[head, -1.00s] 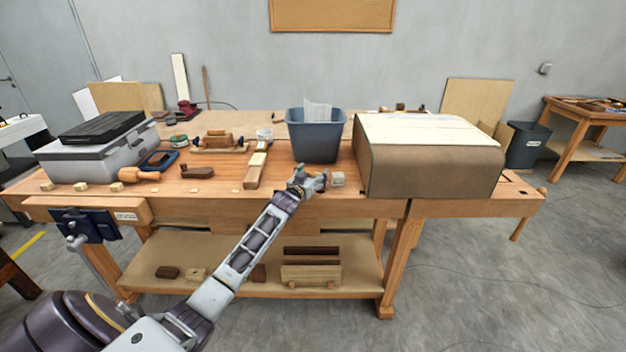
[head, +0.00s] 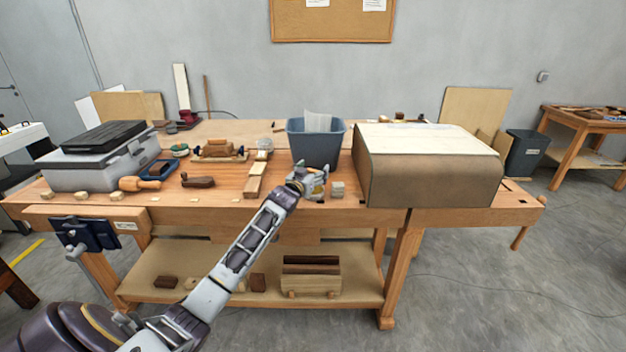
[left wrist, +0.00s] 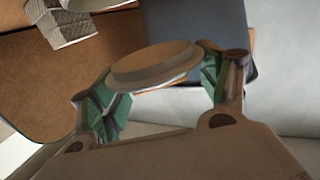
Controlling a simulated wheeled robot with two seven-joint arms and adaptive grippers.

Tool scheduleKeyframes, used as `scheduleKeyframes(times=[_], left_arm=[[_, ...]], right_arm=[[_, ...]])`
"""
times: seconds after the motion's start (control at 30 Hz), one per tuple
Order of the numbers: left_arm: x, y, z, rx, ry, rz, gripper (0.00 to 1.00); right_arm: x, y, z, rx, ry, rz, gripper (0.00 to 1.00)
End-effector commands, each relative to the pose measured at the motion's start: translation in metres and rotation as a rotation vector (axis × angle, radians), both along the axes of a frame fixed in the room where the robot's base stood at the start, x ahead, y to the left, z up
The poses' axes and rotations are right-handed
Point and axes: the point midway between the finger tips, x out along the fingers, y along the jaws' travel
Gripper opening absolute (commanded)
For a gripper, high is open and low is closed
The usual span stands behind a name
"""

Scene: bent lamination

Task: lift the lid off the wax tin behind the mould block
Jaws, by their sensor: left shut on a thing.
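My left gripper (head: 314,183) is just above the bench front, before the blue-grey bin. In the left wrist view, my left gripper (left wrist: 160,80) is shut on a round tan lid (left wrist: 152,62), with green pads at its two sides.
A small pale block (head: 338,188) stands right of my left gripper. The blue-grey bin (head: 316,146) is behind it. A wooden strip (head: 254,184), a plane (head: 198,181) and a grey case (head: 92,168) lie to the left.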

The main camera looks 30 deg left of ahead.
Motion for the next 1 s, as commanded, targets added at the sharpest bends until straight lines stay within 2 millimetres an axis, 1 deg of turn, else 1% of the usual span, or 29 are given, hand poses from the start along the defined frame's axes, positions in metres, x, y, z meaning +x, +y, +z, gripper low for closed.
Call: scheduleKeyframes(times=[0.03, 0.1, 0.2, 0.33, 0.5, 0.8, 1.0], left_arm=[[0.000, 0.000, 0.010, 0.002, -0.004, 0.000, 0.60], [0.000, 0.000, 0.020, 0.000, -0.003, 0.000, 0.60], [0.000, 0.000, 0.032, 0.000, -0.003, 0.000, 0.60], [0.000, 0.000, 0.042, -0.001, -0.001, 0.000, 0.60], [0.000, 0.000, 0.046, -0.001, 0.000, 0.000, 0.60], [0.000, 0.000, 0.047, -0.001, 0.000, 0.000, 0.60], [0.000, 0.001, 0.046, -0.001, 0.000, 0.001, 0.60]], right_arm=[[-0.003, -0.001, 0.000, -0.002, 0.004, 0.001, 0.30], [-0.004, -0.002, 0.000, -0.002, 0.005, 0.000, 0.30], [-0.001, -0.004, 0.000, -0.003, -0.003, 0.002, 0.30], [0.007, -0.005, 0.001, -0.005, -0.011, 0.002, 0.30], [0.010, -0.007, 0.002, -0.006, -0.015, 0.003, 0.30], [0.003, -0.007, 0.001, -0.006, -0.006, 0.002, 0.30], [0.001, -0.007, 0.000, -0.007, -0.004, 0.002, 0.30]])
